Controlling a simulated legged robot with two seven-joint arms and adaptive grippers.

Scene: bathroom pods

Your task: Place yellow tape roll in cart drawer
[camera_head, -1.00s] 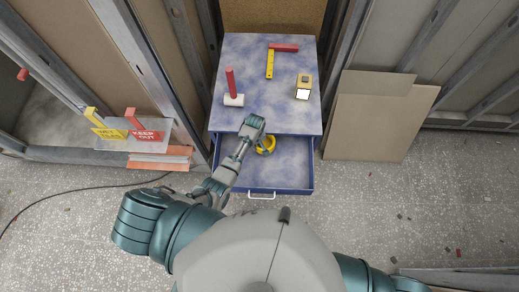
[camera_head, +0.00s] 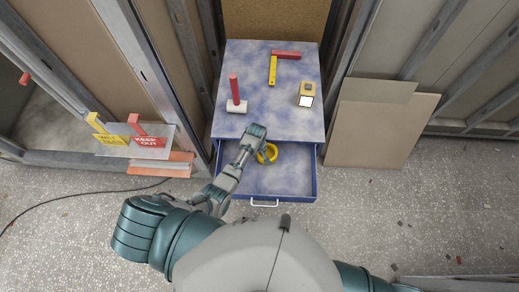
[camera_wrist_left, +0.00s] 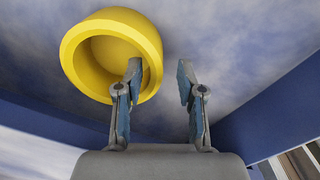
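The yellow tape roll (camera_head: 271,153) lies inside the open blue cart drawer (camera_head: 285,183), near its back left. In the left wrist view the roll (camera_wrist_left: 80,50) rests on the mottled blue-white drawer floor, at the upper left. My left gripper (camera_head: 262,147) reaches down into the drawer at the roll's left side. My right gripper is out of view.
On the cart top (camera_head: 270,115) are a red-handled mallet (camera_head: 235,92), a yellow and red square (camera_head: 273,65) and a yellow box-like tool (camera_head: 307,94). Boards (camera_head: 375,125) lean to the right. Sign tools (camera_head: 148,138) stand at the left. Open floor lies right of the drawer.

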